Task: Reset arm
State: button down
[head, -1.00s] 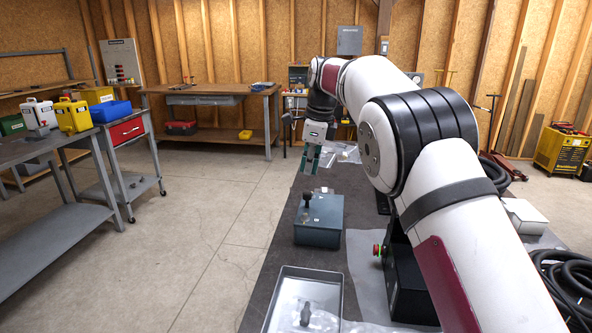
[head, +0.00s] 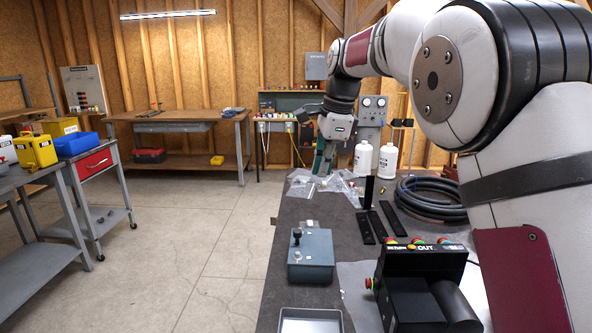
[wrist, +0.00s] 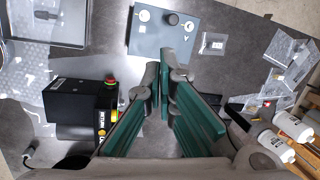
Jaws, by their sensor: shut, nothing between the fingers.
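My arm reaches over the dark bench from the right side of the head view. My gripper (head: 322,160) hangs fingers-down above the far part of the bench, near some clear plastic bags. In the wrist view my gripper (wrist: 162,90) shows its green fingers with the grey tips together and nothing between them. Below it in that view is the bench top, with a grey-blue box with a black knob (wrist: 163,36) just ahead of the fingertips. The same box (head: 312,262) stands on the near bench in the head view.
A black device with a red button (head: 420,285) stands on the bench, right of the box. A grey tray (head: 310,318) lies at the near edge. White bottles (head: 363,158), black strips (head: 372,225) and a coiled hose (head: 430,198) sit further back. Open floor lies left.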

jog(key=s+d+r+n+t, duration=0.15)
jog(key=s+d+n, duration=0.25)
jog(key=s, duration=0.6)
jog(key=s+d+r+n, duration=0.3)
jog(key=s+d+n, duration=0.15)
jog(key=s, duration=0.45)
jog(key=s+d+f+n, duration=0.1)
jog(key=s+f+n, duration=0.1)
jog(key=s, duration=0.4)
jog(key=s+d+f+n+t+h, duration=0.1)
jog(key=s+d+f+n, duration=0.1)
jog(key=s, duration=0.5)
jog(key=s+d+f+n, duration=0.1)
jog(key=s+f+n, duration=0.2)
jog(key=s+f, duration=0.2)
jog(key=shift+s+d+f+n+h, duration=0.15)
jog(key=shift+s+d+n+h, duration=0.2)
jog(key=shift+s, duration=0.85)
